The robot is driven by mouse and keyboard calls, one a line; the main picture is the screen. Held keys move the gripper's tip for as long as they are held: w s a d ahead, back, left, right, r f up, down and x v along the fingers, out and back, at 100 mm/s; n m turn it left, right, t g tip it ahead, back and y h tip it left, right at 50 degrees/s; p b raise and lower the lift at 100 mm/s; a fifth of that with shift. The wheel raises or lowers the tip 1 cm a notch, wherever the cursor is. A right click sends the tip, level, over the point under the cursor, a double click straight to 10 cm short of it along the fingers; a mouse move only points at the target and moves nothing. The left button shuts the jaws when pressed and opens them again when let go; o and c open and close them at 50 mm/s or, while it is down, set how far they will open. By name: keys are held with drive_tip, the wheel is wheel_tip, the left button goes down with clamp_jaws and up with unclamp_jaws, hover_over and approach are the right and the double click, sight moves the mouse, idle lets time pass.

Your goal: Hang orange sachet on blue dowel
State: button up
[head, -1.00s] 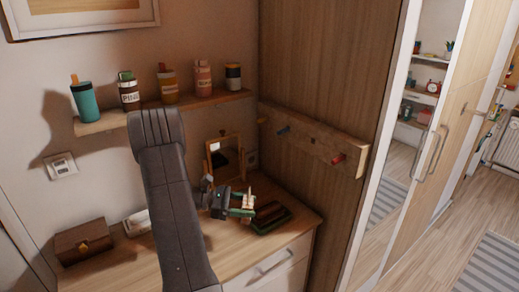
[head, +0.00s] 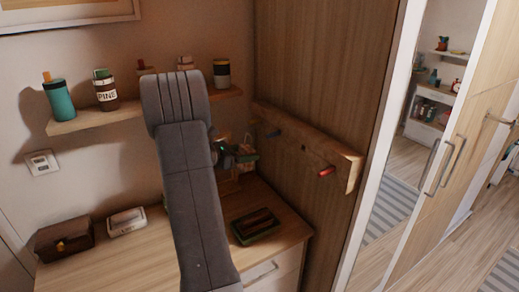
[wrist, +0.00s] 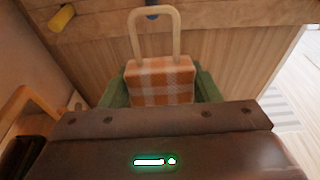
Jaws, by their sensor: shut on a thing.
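The orange checked sachet (wrist: 160,82) with its pale upright loop shows in the wrist view. My gripper (wrist: 160,98) is shut on it, with green fingers at both sides of the sachet. The blue dowel (wrist: 152,12) sticks out of the wooden rail just beyond the top of the loop; I cannot tell whether they touch. In the head view the blue dowel (head: 273,133) is on the rail's left part, and my gripper (head: 244,156) is left of it and slightly lower. My arm partly hides the gripper, and the sachet is hard to make out there.
The wooden rail (head: 340,164) also has a red dowel (head: 327,171) at right; a yellow dowel (wrist: 61,17) shows in the wrist view. A dark tray (head: 256,225) lies on the dresser below. A shelf (head: 117,112) with several jars is at left. Dresser space beside the tray is clear.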

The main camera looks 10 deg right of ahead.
drive_tip(key=b+x, duration=0.1)
drive_tip(key=x, duration=0.9)
drive_tip(key=shift+r, duration=0.25)
idle(0.8)
idle(0.5)
drive_tip(key=o, duration=1.1)
drive_tip(key=b+v, duration=0.3)
drive_tip(key=v, duration=1.1)
drive_tip(key=shift+w, duration=0.1)
drive_tip(key=shift+d, duration=0.1)
